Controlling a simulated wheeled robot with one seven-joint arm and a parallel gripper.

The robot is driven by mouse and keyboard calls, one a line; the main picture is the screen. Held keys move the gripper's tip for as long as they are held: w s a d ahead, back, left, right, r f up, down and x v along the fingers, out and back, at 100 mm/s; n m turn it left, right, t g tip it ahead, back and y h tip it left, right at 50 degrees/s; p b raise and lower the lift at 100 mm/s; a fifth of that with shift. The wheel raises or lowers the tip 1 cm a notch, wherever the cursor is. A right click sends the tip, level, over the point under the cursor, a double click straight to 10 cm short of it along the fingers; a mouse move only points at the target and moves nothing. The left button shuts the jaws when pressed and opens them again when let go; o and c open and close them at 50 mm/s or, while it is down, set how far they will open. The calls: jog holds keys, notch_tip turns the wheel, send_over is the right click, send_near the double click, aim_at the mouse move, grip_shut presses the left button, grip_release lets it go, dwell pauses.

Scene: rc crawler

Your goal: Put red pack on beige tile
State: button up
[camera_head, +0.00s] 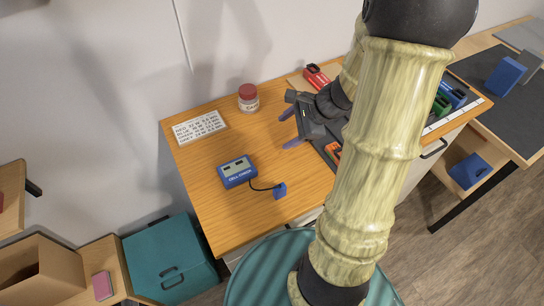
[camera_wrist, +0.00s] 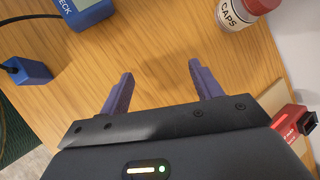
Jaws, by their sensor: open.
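The red pack (camera_head: 316,77) is at the back of the wooden table and appears to rest on the beige tile (camera_head: 295,82), which my arm partly hides. In the wrist view the red pack (camera_wrist: 291,121) is at the right edge, with the beige tile (camera_wrist: 272,98) showing beside and under it. My gripper (camera_head: 289,128) is open and empty, low over the bare tabletop, to the front left of the red pack and apart from it. In the wrist view its two purple fingers (camera_wrist: 160,70) are spread with only wood between them.
A CAPS jar (camera_head: 248,98) stands behind my gripper. A blue cell checker (camera_head: 238,171) with a cabled blue plug (camera_head: 280,190) lies front left, near a white label card (camera_head: 199,127). Orange (camera_head: 333,150), green (camera_head: 441,105) and blue (camera_head: 453,95) packs sit around my arm.

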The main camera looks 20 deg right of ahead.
jog(key=s+a+n+g, duration=0.1)
jog(key=s+n, duration=0.1)
jog(key=n, duration=0.1)
jog(key=s+a+n+g+h, duration=0.1)
jog(key=a+n, duration=0.1)
jog(key=n, duration=0.1)
jog(key=s+a+n+g+h, duration=0.1)
jog(key=s+a+n, duration=0.1)
jog(key=shift+s+a+f+n, duration=0.1)
jog(key=shift+s+a+n, duration=0.05)
jog(key=shift+s+n, duration=0.2)
jog(key=n+h, duration=0.1)
jog(key=n, duration=0.1)
jog(key=s+a+n+h, duration=0.1)
jog(key=n, duration=0.2)
jog(key=s+a+r+n+h, duration=0.1)
jog(key=n, duration=0.1)
jog(key=shift+s+n, duration=0.2)
jog(key=shift+n, duration=0.15)
jog(key=n, duration=0.3)
jog(key=shift+s+a+r+t+h, duration=0.3)
jog(key=shift+a+r+t, duration=0.1)
